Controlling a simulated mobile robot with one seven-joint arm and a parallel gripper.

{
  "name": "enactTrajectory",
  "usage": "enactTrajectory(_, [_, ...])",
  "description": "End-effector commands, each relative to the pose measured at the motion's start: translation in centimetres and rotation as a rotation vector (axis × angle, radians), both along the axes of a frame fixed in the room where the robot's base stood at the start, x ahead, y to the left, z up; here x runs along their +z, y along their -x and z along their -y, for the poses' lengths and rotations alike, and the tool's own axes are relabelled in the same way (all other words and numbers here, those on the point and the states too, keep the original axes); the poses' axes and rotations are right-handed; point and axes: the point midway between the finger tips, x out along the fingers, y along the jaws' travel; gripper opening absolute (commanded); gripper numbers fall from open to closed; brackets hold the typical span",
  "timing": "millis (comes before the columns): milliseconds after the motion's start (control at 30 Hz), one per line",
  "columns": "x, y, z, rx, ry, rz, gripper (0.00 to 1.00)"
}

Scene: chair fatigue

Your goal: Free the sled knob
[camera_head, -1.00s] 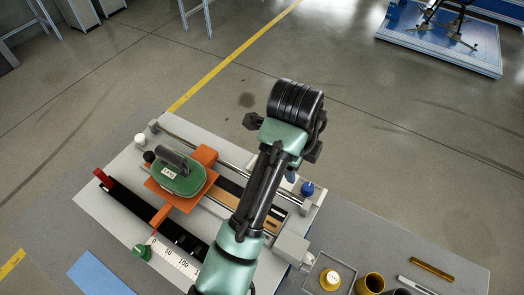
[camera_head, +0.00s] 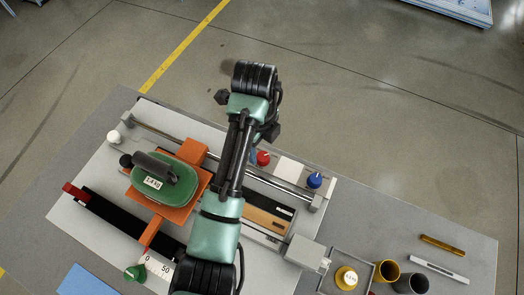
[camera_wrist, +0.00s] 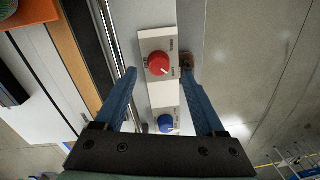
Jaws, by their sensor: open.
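A red knob (camera_wrist: 158,63) sits on a white plate with small dark lettering that I cannot read for certain; a white pointer line shows on it. It also shows in the head view (camera_head: 263,158), just right of my arm. My gripper (camera_wrist: 160,73) is open, its two blue fingers on either side of the red knob and apart from it. A blue knob (camera_wrist: 166,123) lies nearer the palm in the wrist view, on a similar plate. The orange sled (camera_head: 195,152) carries a green weight (camera_head: 160,185) with a grey handle. A black knob (camera_head: 126,160) is at its left.
Metal rails (camera_head: 165,135) run along the bench rig. A white knob (camera_head: 114,137) stands at the rear left, a green knob (camera_head: 135,272) at the front. A brown round part (camera_wrist: 187,61) shows beside the right fingertip.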

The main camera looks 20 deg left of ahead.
Motion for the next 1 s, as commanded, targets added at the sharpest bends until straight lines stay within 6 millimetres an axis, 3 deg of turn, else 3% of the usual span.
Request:
enactTrajectory(300, [-3.8, -0.2, 0.0, 0.0, -0.001, -0.001, 0.72])
enactTrajectory(667, [-4.3, -0.3, 0.1, 0.0, -0.001, 0.001, 0.7])
enactTrajectory(1000, [-4.2, -0.3, 0.0, 0.0, -0.002, 0.001, 0.09])
